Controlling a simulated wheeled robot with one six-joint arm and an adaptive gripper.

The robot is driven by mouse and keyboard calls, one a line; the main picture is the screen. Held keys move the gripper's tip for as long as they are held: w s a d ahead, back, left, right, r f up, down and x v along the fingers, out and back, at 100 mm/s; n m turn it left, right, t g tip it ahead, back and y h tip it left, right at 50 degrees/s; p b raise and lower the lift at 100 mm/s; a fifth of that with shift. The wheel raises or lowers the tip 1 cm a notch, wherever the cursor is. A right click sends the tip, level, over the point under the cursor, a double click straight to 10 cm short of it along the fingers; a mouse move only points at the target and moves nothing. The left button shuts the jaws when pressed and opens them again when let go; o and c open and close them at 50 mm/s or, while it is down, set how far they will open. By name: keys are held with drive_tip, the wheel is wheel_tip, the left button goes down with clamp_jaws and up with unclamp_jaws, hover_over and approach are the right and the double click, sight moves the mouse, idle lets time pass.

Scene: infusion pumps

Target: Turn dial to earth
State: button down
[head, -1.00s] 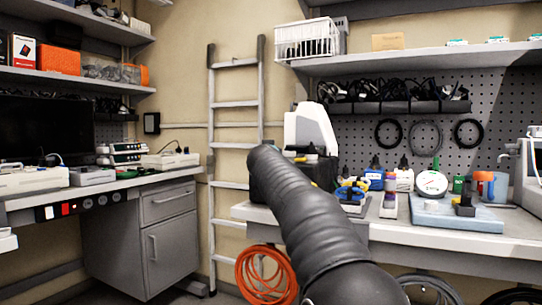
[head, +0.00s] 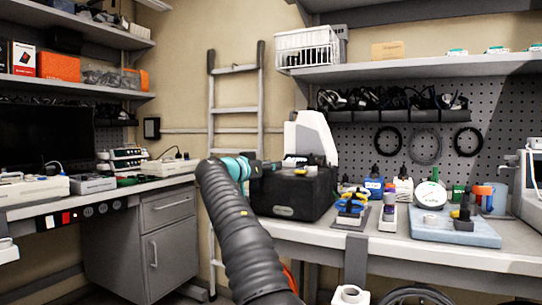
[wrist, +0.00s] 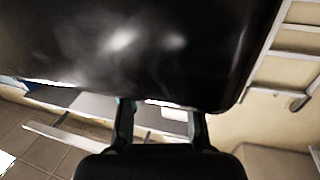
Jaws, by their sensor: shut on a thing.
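My gripper's two dark fingers (wrist: 161,108) show at the bottom of the wrist view. They meet the lower edge of a large glossy black thing (wrist: 130,45), which fills the top of that view, very close to the camera. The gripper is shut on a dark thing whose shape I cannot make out. In the head view my arm reaches up to a teal joint beside the black case (head: 292,192) on the right bench; the fingers are not clear there. I cannot pick out a dial or an earth mark in either view.
The right bench (head: 390,250) holds bottles, a round white-faced thing (head: 430,195) and a blue pad (head: 470,232). A ladder (head: 235,110) leans on the wall behind my arm. The left bench (head: 150,184) carries several instruments. A shelf (head: 400,66) hangs above the right bench.

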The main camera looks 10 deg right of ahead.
drive_tip(key=shift+r+m+g+h+p, duration=0.15)
drive_tip(key=shift+m+g+h+p, duration=0.4)
drive_tip(key=shift+g+p, duration=0.35)
drive_tip(key=shift+p, duration=0.35)
drive_tip(key=c, duration=0.8)
unclamp_jaws()
drive_tip(key=shift+m, duration=0.25)
drive_tip(key=v, duration=1.2)
drive_tip(key=shift+w+a+f, duration=0.1)
drive_tip(key=shift+f, duration=0.1)
